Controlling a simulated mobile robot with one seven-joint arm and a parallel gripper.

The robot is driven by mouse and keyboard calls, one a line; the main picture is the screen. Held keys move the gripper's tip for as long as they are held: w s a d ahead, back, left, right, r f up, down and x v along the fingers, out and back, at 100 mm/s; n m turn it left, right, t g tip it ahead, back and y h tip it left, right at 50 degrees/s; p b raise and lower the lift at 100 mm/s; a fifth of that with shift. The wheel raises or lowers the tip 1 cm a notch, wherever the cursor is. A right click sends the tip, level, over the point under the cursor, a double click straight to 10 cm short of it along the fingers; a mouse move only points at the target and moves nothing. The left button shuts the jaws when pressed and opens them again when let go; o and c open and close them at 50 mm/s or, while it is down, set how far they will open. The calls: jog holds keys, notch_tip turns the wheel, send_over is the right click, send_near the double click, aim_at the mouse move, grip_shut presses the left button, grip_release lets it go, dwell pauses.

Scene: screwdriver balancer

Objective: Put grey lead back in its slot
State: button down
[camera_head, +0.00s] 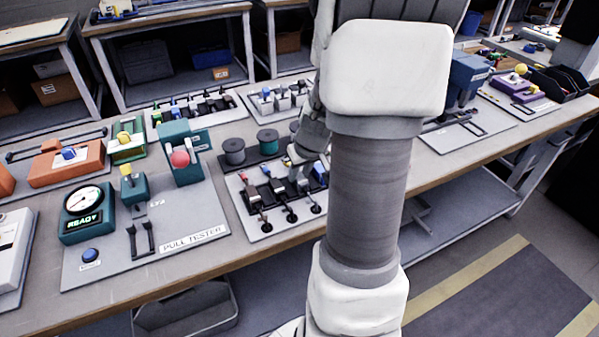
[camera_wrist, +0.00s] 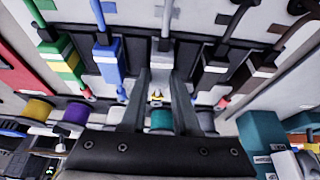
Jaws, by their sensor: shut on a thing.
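The grey lead shows in the wrist view as a pale cable with a grey plug body (camera_wrist: 162,56), in a row between a blue lead (camera_wrist: 107,60) and a dark lead (camera_wrist: 212,70). My gripper (camera_wrist: 162,78) has its two dark fingers on either side of the grey plug and is shut on it. In the head view my gripper (camera_head: 298,160) is low over the right back part of the lead board (camera_head: 247,222). My arm hides part of that board, and the grey lead is not clear there. I cannot tell whether the plug sits in its slot.
Wire spools (camera_head: 233,151) stand just behind the lead board. The pull tester (camera_head: 192,238) is to its left, with a red-knobbed teal block (camera_head: 181,158). Another board of leads (camera_head: 195,106) lies farther back. Neighbouring leads stand close on both sides of my fingers.

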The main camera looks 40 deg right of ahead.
jog(key=c, duration=0.6)
grip_release()
jog(key=shift+r, duration=0.1)
jog(key=p+v, duration=0.4)
jog(key=v, duration=1.3)
jog(key=shift+r, duration=0.1)
jog(key=shift+r, duration=0.1)
